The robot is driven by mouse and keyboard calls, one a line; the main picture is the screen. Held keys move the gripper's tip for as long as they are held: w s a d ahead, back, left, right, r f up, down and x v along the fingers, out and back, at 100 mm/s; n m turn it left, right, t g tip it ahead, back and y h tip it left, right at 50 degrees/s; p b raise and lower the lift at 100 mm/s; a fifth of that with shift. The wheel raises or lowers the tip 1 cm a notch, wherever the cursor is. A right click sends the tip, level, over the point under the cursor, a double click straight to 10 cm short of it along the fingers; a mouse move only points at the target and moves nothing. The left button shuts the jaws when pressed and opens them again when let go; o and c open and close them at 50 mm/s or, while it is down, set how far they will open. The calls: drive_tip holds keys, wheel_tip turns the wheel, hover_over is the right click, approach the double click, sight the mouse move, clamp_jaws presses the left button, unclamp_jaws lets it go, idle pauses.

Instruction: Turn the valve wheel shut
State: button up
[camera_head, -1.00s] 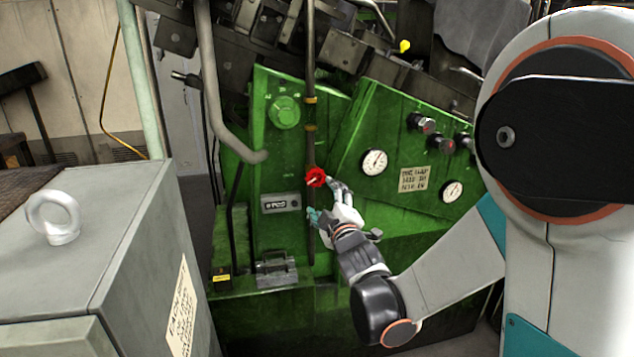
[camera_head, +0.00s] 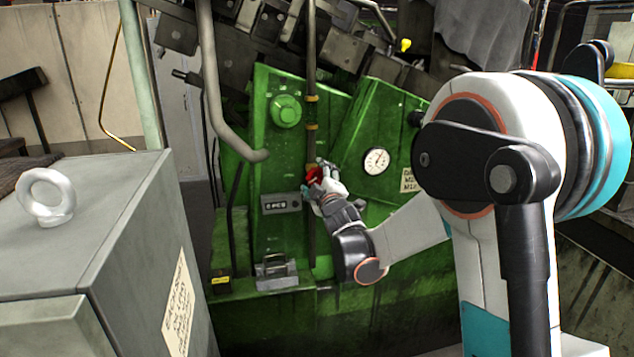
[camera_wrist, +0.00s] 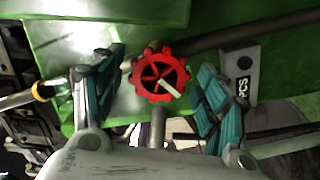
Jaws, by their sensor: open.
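The red valve wheel (camera_head: 313,174) sits on a vertical pipe at the front of the green machine, partly hidden by my gripper in the head view. In the wrist view the red wheel (camera_wrist: 160,78) shows nearly whole, with a notched rim, spokes and a pale bar across its middle. My gripper (camera_head: 318,180) is at the wheel. In the wrist view my gripper (camera_wrist: 163,90) is open, with one teal-padded finger on each side of the wheel. A gap shows at the left finger; whether the right finger touches the rim I cannot tell.
The green machine (camera_head: 285,215) carries a gauge (camera_head: 376,161) right of the wheel and a PCS plate (camera_head: 281,203) below left. A thick grey pipe (camera_head: 211,80) bends down left of it. A grey cabinet (camera_head: 100,240) with a lifting ring (camera_head: 46,197) stands at the left front.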

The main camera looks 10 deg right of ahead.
drive_tip(key=shift+w, duration=0.5)
drive_tip(key=c, duration=1.1)
drive_tip(key=shift+m+p, duration=0.35)
drive_tip(key=shift+m, duration=2.75)
